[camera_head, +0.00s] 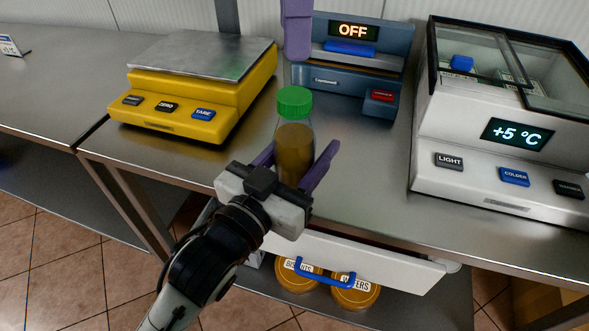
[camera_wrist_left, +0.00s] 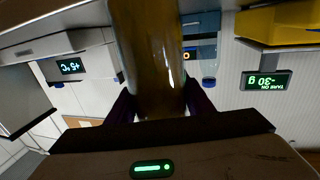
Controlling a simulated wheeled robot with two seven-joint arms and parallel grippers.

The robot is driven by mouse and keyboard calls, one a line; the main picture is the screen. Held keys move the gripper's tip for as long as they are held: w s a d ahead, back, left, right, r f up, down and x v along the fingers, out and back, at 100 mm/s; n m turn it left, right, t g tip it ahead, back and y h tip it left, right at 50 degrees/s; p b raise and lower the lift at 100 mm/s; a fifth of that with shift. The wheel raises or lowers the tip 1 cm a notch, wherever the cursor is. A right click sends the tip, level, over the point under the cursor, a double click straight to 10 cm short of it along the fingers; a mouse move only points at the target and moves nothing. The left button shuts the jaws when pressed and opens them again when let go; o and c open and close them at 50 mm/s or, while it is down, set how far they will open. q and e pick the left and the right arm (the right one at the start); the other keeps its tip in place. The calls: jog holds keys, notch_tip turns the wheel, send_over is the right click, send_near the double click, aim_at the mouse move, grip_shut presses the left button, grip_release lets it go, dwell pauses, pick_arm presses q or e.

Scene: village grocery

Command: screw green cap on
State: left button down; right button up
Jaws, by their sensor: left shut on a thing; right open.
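A clear bottle (camera_head: 294,152) with brown-amber contents stands upright in the head view, over the counter. A green cap (camera_head: 294,101) sits on top of its neck; I cannot tell whether it is threaded on. My left gripper (camera_head: 296,160) is shut on the bottle body, with one purple finger on each side. In the left wrist view the bottle (camera_wrist_left: 148,55) fills the space between the fingers, and its cap is out of frame. My right gripper (camera_head: 297,30) shows only as purple finger at the top edge, above and apart from the cap; it is open.
A yellow scale (camera_head: 200,85) stands left and a blue device reading OFF (camera_head: 350,55) behind. A white cooler reading +5 °C (camera_head: 505,160) stands right. An open drawer (camera_head: 400,264) with a blue handle juts out below, above brown-lidded jars (camera_head: 298,278). Bare counter lies right of the bottle.

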aim_at(294, 95)
jog(key=shift+f, duration=0.1)
jog(key=shift+f, duration=3.95)
jog(key=shift+c, duration=0.3)
jog(key=c, duration=1)
jog(key=shift+c, duration=0.3)
jog(key=o, duration=1.3)
jog(key=shift+c, duration=0.2)
notch_tip(294, 95, up, 12)
